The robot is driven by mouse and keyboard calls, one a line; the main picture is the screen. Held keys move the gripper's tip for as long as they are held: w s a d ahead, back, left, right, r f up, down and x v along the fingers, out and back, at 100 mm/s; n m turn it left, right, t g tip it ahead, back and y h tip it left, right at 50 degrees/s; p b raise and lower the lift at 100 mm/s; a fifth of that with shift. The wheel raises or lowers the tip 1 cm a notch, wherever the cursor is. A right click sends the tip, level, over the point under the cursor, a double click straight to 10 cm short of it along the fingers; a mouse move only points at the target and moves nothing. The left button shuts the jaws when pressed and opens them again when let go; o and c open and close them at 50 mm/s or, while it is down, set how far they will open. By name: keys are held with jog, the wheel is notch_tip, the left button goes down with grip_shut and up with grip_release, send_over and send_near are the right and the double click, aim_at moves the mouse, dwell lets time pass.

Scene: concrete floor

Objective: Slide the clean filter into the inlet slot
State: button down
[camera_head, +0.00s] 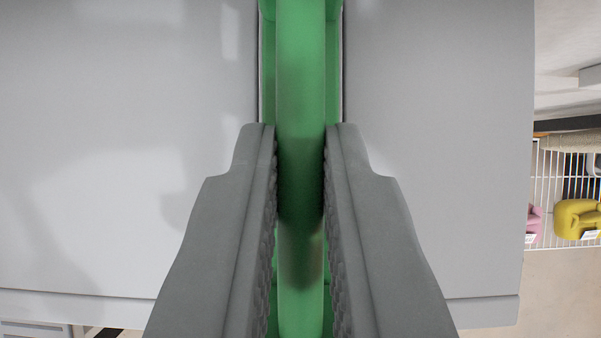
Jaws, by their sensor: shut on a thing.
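My gripper (300,140) is shut on the green filter (300,90), its two grey ridged fingers pressing on both sides of a rounded green bar. More of the green part shows below, between the fingers. The filter's upper end lies within a narrow upright slot (342,60) in a light grey panel (430,120). Green surfaces show on both sides of the bar inside the slot. How deep the filter sits in the slot cannot be told, as its far end is hidden.
The grey panel fills most of the view, with its lower edge (490,312) near the bottom. At the right, beyond the panel, a white wire rack (545,170) holds a yellow object (577,219) and a pink one (533,222). Pale floor (560,290) shows at lower right.

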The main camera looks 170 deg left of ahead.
jog(key=shift+f, duration=0.2)
jog(key=c, duration=1.4)
grip_release()
jog(key=v, duration=1.7)
jog(key=shift+s+a+r, duration=0.1)
jog(key=shift+s+a, duration=0.05)
jog(key=shift+s, duration=0.05)
jog(key=s+a+f+t, duration=0.3)
jog(key=s+a+f, duration=0.1)
jog(key=s+f, duration=0.5)
jog(key=s+a+f+n+t, duration=0.1)
jog(key=s+a+f+t, duration=0.3)
jog(key=s+f, duration=0.5)
jog(key=s+a+f+n+t+y, duration=0.1)
jog(key=s+a+f+t, duration=0.2)
jog(key=s+f, duration=0.6)
jog(key=shift+s+a+f+t, duration=0.1)
jog(key=shift+s+a+t, duration=0.1)
jog(key=shift+a, duration=0.35)
jog(key=shift+s+a+t, duration=0.15)
jog(key=shift+a+t, duration=0.05)
jog(key=shift+a, duration=0.3)
